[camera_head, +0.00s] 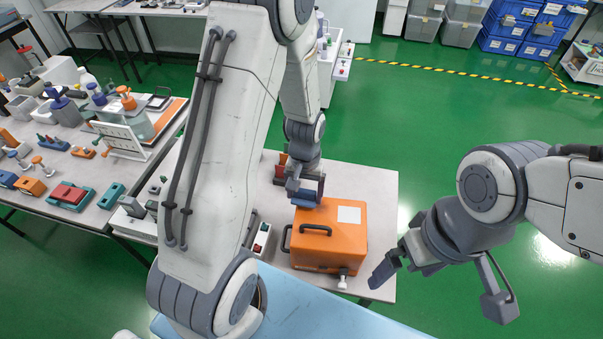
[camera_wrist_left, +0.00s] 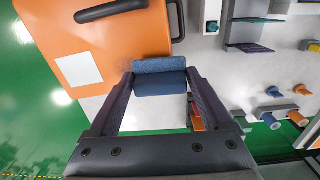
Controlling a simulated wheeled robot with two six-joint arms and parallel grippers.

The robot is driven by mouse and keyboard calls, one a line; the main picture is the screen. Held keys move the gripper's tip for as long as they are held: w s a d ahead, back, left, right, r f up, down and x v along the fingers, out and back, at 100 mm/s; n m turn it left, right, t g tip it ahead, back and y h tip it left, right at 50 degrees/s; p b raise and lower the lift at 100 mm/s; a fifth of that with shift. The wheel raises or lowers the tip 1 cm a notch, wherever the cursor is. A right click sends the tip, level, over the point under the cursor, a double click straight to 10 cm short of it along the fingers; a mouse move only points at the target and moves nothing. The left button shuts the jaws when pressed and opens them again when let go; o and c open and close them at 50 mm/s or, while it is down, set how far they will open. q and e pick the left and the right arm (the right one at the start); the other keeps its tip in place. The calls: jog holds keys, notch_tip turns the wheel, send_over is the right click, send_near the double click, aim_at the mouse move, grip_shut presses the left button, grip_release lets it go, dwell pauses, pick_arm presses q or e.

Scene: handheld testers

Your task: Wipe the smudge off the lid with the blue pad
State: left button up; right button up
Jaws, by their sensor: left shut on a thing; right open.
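An orange case (camera_head: 329,238) with a black handle stands on a grey table; its flat lid carries a white rectangle (camera_head: 349,214). The lid also shows in the left wrist view (camera_wrist_left: 115,45). My left gripper (camera_head: 306,181) is shut on the blue pad (camera_head: 309,192), at the lid's back-left edge. In the left wrist view the pad (camera_wrist_left: 160,77) lies across between the two fingers and overlaps the lid's edge; I cannot tell whether it touches. I make out no clear smudge. My right gripper (camera_head: 438,290) is open and empty, right of the case.
A second table at the left holds coloured fixtures, bottles and a red block (camera_head: 69,194). A light blue surface (camera_head: 330,306) lies in front. Green floor at the right is free.

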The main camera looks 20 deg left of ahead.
pick_arm(q)
jog(key=r, duration=0.1)
jog(key=r+p, duration=0.1)
jog(key=shift+d+r, duration=0.2)
jog(key=shift+r, duration=0.2)
notch_tip(320, 180, up, 4)
jog(key=p, duration=0.4)
pick_arm(e)
notch_tip(320, 180, up, 6)
jog(key=shift+f, duration=0.2)
pick_arm(q)
jog(key=shift+f, duration=0.1)
